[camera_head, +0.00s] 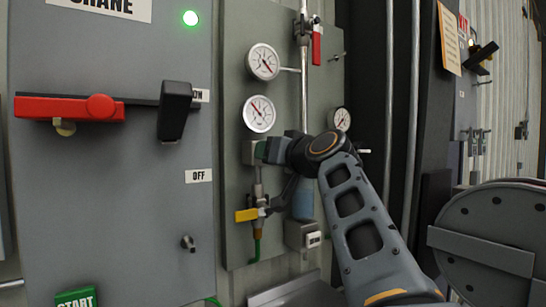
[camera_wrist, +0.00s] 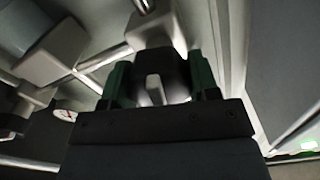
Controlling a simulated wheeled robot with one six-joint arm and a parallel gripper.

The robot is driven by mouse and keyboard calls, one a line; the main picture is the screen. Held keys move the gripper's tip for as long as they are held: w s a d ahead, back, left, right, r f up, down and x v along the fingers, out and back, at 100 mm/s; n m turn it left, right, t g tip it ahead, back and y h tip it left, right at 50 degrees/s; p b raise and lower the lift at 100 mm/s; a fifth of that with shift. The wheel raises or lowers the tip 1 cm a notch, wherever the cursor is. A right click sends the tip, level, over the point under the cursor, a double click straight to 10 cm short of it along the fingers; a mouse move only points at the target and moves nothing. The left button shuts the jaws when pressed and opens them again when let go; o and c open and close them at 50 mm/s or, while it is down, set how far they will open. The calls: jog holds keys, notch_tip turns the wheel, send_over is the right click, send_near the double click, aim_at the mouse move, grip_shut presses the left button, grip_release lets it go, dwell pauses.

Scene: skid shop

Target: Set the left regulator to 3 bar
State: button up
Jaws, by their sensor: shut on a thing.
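The left regulator (camera_head: 248,153) is a grey block on the grey panel, below a round white gauge (camera_head: 259,113). The gauge's needle points up and left; its numbers are too small to read. My gripper (camera_head: 268,151) reaches in from the right at the regulator. In the wrist view my gripper (camera_wrist: 160,76) has its green-sided fingers shut on the regulator's dark knob (camera_wrist: 158,62). The knob is mostly hidden in the head view. The pale regulator body also shows just beyond it in the wrist view (camera_wrist: 150,32).
Another gauge (camera_head: 263,62) is above, and a smaller gauge (camera_head: 342,119) is right of my wrist. A yellow-handled valve (camera_head: 246,215) sits below the regulator. A red-handled valve (camera_head: 316,48) is above. The crane cabinet (camera_head: 120,200) with a red lever (camera_head: 70,108) stands at left.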

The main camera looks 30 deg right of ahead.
jog(key=m, duration=0.4)
jog(key=shift+m+p, duration=0.35)
jog(key=shift+m, duration=2.15)
jog(key=o, duration=0.9)
jog(key=shift+s+d, duration=0.1)
jog(key=s+b, duration=0.1)
jog(key=s, duration=0.3)
jog(key=s+d+b, duration=0.1)
jog(key=s, duration=0.4)
jog(key=s+b, duration=0.2)
jog(key=s, duration=0.2)
jog(key=shift+s+d, duration=0.25)
